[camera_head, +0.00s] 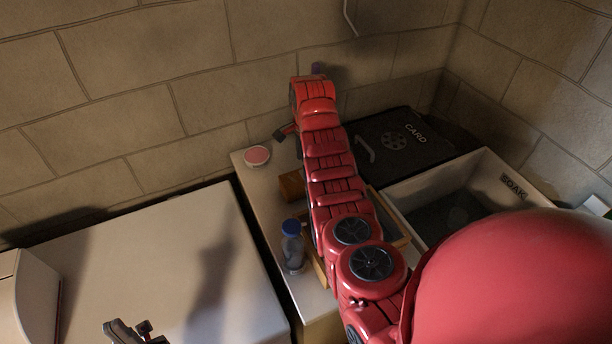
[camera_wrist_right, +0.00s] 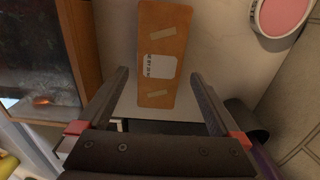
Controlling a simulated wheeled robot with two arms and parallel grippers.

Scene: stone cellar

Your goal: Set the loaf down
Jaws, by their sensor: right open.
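The loaf appears to be the orange-brown block (camera_wrist_right: 165,30) with a small printed label and pale strips, lying on the pale counter in the right wrist view. In the head view, a brown block (camera_head: 291,186) lies partly hidden behind my right arm. My right gripper (camera_wrist_right: 158,72) is open, with its two fingers apart. The block's near end shows between them; a gap remains on each side in the picture. In the head view only a dark bit of the right gripper (camera_head: 285,132) shows. My left gripper (camera_head: 138,332) is at the bottom left, cut by the frame edge.
A pink round dish (camera_head: 257,155) and a blue-capped jar (camera_head: 292,250) stand on the narrow counter. A wooden-edged box (camera_head: 392,232) is partly behind my right arm. A black lid marked CARD (camera_head: 405,140) and a white basin (camera_head: 470,167) are right. The left worktop (camera_head: 150,245) is mostly clear.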

